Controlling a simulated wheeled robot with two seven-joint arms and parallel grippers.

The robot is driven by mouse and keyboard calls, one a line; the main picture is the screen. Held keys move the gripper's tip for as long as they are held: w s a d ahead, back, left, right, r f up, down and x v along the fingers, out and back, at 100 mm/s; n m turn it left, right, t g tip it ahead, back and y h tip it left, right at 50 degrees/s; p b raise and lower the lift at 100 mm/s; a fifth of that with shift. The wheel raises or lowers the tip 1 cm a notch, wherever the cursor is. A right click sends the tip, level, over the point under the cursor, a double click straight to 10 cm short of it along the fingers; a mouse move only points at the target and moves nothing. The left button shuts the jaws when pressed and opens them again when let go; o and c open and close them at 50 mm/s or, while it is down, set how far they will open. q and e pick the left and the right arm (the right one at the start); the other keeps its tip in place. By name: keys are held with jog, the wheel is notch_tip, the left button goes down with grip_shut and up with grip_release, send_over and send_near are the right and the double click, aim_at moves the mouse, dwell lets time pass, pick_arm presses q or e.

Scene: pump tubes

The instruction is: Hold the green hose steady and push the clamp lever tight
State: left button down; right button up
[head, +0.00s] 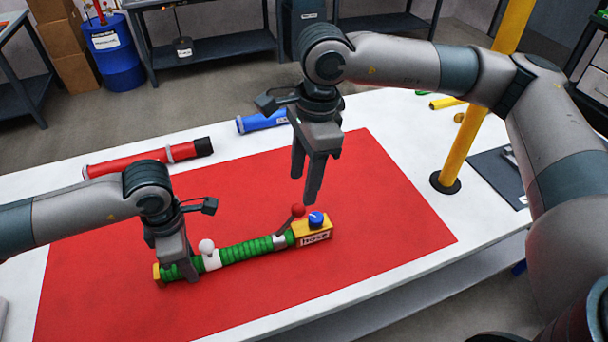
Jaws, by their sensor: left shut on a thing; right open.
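The green ribbed hose (247,249) lies on the red mat (385,205), running from lower left to a yellow block (313,232) labelled "hose" with a blue knob (316,219).
A red tube (140,157) and a blue tube (262,121) lie behind the mat on the white table. A yellow post (465,140) stands at the right, near a dark pad (493,172). The mat's right part is clear.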

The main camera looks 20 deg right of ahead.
aim_at(299, 205)
jog(key=shift+a+f, duration=0.2)
jog(key=shift+f, duration=1.45)
jog(key=shift+a+f, duration=0.2)
jog(key=shift+f, duration=1.4)
jog(key=shift+a+f, duration=0.2)
jog(key=shift+f, duration=1.45)
jog(key=c, duration=1.1)
